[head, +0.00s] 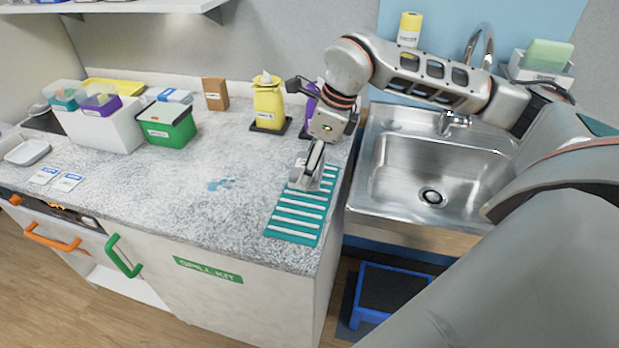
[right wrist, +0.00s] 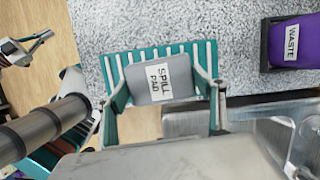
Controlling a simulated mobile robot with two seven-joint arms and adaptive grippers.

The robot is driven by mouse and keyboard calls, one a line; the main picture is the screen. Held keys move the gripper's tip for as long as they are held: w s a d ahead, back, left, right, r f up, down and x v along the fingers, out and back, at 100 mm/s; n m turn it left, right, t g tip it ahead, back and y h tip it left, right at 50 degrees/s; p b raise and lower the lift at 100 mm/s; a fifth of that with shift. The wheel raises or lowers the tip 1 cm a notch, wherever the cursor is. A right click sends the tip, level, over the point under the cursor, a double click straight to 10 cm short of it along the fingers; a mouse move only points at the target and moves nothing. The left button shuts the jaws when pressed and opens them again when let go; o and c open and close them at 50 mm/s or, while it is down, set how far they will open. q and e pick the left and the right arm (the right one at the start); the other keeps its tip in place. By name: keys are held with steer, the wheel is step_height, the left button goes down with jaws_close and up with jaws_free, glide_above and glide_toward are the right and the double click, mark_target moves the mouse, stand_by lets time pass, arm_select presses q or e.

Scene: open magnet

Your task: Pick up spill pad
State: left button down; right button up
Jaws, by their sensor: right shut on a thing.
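The spill pad (head: 300,181) is a grey, flat block at the far end of the teal slatted rack (head: 292,222) on the counter's right edge. Its white label reads SPILL PAD in the right wrist view (right wrist: 160,82). My right gripper (head: 313,168) points down at the pad and is shut on it, one finger on each side in the right wrist view (right wrist: 163,95). I cannot tell whether the pad touches the slats. A gripper that appears to be my left (right wrist: 35,42) shows small at the left edge of the right wrist view, away from the rack; its jaw state is unclear.
A blue spill (head: 221,184) lies on the counter left of the rack. A yellow container (head: 268,105) and a purple WASTE bin (right wrist: 292,42) stand behind. A green bin (head: 167,126) stands at left. The sink (head: 436,165) is right of the rack.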

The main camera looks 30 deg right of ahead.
step_height(320, 180, up, 14)
steer(key=shift+r+p, duration=0.15)
steer(key=shift+p, duration=0.15)
steer(key=shift+o, duration=0.7)
